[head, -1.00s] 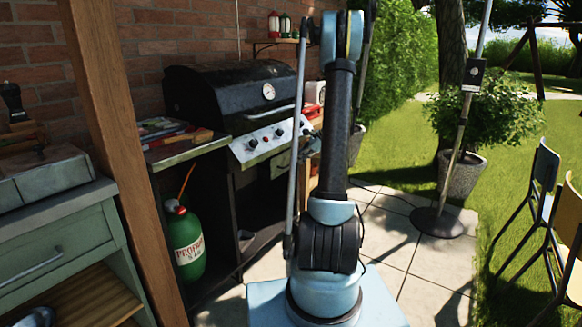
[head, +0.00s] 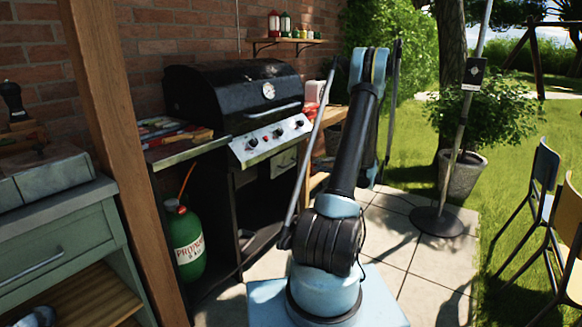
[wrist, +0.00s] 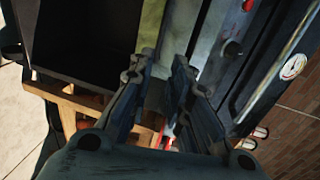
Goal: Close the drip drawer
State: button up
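The black barbecue grill (head: 235,95) stands against the brick wall, lid down. A grey drawer front with a small handle (head: 284,162), apparently the drip drawer, shows below its control panel in the head view. In the wrist view a dark, open-topped box (wrist: 85,40), which looks like the drawer pulled out, lies at the upper left. My gripper (wrist: 163,65) is open in the wrist view, with a gap between its fingers and nothing held. It is to the right of the box, over a pale metal surface; I cannot tell whether it touches. The head view does not clearly show my gripper.
A green gas bottle (head: 188,243) stands below the side shelf (head: 185,150). A wooden post (head: 125,160) and a green cabinet (head: 60,240) are at the left. A pole stand (head: 438,220) and chairs (head: 545,180) are at the right. The paving between is clear.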

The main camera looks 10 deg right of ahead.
aim_at(292, 163)
jog(key=x, duration=1.7)
grip_shut()
